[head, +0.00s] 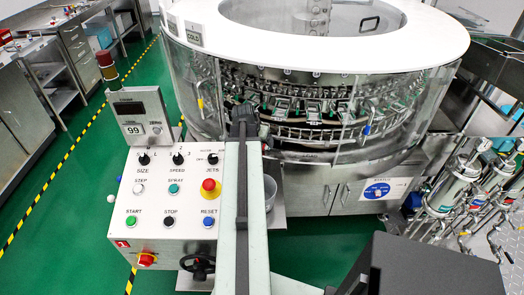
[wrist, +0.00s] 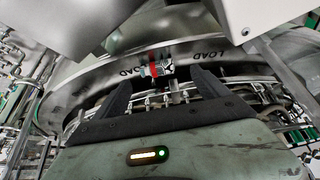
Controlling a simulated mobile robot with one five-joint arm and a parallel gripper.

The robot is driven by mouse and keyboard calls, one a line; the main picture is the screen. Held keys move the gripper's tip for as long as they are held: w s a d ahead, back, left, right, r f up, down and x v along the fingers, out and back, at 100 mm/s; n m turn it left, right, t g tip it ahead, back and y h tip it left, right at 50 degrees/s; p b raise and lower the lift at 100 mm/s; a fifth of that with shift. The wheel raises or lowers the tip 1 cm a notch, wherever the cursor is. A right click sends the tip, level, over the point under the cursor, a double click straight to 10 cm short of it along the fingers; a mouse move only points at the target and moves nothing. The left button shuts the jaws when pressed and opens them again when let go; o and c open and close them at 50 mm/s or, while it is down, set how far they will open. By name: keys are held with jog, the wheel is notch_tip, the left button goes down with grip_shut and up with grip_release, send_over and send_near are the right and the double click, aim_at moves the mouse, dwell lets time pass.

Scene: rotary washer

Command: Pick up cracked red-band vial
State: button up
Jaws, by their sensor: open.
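The red-band vial (wrist: 154,69) shows small in the wrist view, a clear body with a red band near its middle. It sits at the washer's metal rim, by the printed LOAD lettering. I cannot make out a crack at this size. My gripper (wrist: 160,80) is open, its two dark fingers pointing toward the rim. The vial appears between and beyond the fingertips, with nothing held. In the head view my gripper (head: 243,118) is at the front of the washer, and I cannot pick out the vial there.
The round rotary washer (head: 395,125) has a clear guard and a white top ring (head: 330,60). A control panel (head: 165,205) with knobs and buttons stands left of my arm. A grey cup (head: 270,192) is right beside the arm. Green floor (head: 75,200) is open at left.

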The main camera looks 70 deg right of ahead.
aim_at(263, 145)
jog(key=b+x, duration=0.4)
jog(key=x, duration=0.1)
jog(key=shift+s+d+f, duration=0.2)
jog(key=shift+d+f, duration=0.05)
jog(key=shift+r, duration=0.15)
jog(key=c, duration=1.4)
